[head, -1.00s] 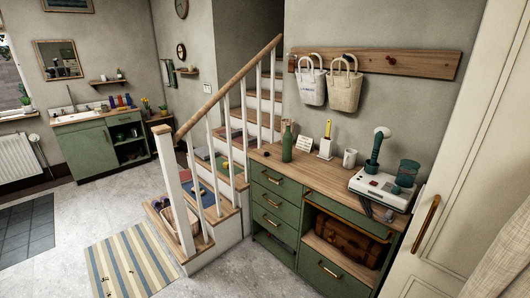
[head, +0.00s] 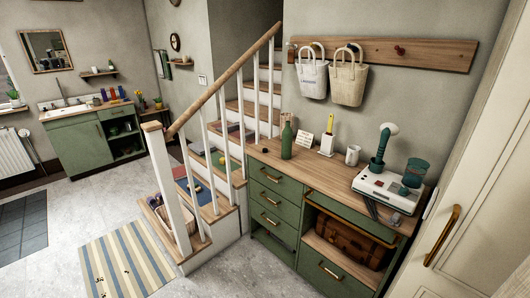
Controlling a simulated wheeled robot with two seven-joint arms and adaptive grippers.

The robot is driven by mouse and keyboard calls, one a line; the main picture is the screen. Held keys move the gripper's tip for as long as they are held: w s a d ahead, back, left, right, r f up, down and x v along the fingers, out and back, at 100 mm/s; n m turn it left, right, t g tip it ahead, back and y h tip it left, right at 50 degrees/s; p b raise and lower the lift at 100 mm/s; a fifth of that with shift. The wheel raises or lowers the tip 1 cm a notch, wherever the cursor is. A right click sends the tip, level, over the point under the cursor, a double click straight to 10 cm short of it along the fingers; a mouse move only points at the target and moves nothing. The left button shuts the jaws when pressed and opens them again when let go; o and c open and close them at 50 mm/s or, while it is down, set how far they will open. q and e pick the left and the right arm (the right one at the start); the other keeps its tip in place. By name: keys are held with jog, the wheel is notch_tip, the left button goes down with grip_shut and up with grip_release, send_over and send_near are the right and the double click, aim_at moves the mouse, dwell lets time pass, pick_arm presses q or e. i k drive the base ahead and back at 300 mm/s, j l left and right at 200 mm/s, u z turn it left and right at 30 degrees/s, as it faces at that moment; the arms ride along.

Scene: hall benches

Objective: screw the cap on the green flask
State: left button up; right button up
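A green flask (head: 287,142) stands upright on the wooden top of the green dresser (head: 330,177), near its left end. A small dark object (head: 264,150) lies on the dresser top just left of the flask. It may be the cap, but it is too small to tell. The flask's neck is narrow, and its mouth is too small to make out clearly. Neither of my grippers is in view.
A card (head: 305,140), a white holder (head: 327,145), a mug (head: 352,155) and a white device (head: 388,188) stand right of the flask. Stairs (head: 215,195) adjoin the dresser's left; a door (head: 465,190) is at right. A striped rug (head: 125,262) lies on the floor.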

aim_at(287, 132)
jog(key=i+j, duration=0.3)
jog(key=i, duration=0.15)
jog(key=i+j, duration=0.25)
jog(key=i, duration=0.25)
jog(key=i+j+u, duration=0.1)
jog(key=i+j, duration=0.2)
jog(key=i, duration=0.15)
jog(key=i+j, duration=0.2)
jog(key=i, duration=0.25)
